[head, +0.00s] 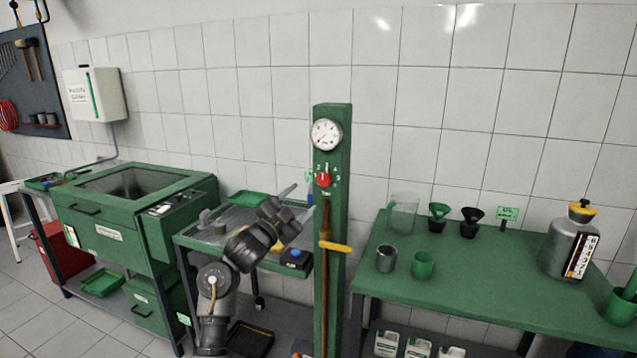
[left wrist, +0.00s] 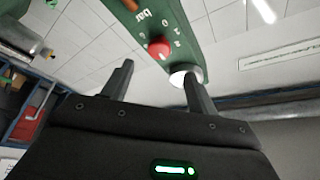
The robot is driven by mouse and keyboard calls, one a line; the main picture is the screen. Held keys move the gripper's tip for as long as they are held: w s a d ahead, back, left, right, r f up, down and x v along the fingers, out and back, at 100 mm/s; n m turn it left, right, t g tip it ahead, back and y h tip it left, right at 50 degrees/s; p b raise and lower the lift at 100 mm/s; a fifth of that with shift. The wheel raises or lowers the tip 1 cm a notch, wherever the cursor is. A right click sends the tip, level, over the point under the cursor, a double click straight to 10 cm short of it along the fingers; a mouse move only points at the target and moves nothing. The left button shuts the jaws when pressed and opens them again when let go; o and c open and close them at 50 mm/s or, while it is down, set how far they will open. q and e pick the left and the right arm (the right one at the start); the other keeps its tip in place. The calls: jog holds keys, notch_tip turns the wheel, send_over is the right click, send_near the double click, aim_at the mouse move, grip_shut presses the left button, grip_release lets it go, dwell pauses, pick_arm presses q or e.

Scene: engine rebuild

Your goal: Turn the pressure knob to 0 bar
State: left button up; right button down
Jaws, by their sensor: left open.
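The red pressure knob (head: 323,180) sits on the green post (head: 333,225), below a round white gauge (head: 326,134). Numbers are printed around the knob; its exact setting is too small to read. In the left wrist view the red knob (left wrist: 158,48) shows beyond and between my left gripper's fingers, with the word "bar" on the green panel (left wrist: 185,25). My left gripper (left wrist: 157,85) is open and empty, apart from the knob. In the head view my left arm reaches up from below, its gripper (head: 307,198) just left of the post. My right gripper is not in view.
A green table (head: 470,275) with cups, funnels and a metal canister (head: 570,247) stands at right. A grey-topped bench (head: 230,236) and a green washer cabinet (head: 120,225) stand at left.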

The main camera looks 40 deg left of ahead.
aim_at(322, 182)
pick_arm(q)
jog(key=p+x, duration=0.2)
jog(key=x, duration=0.7)
jog(key=shift+w, duration=0.15)
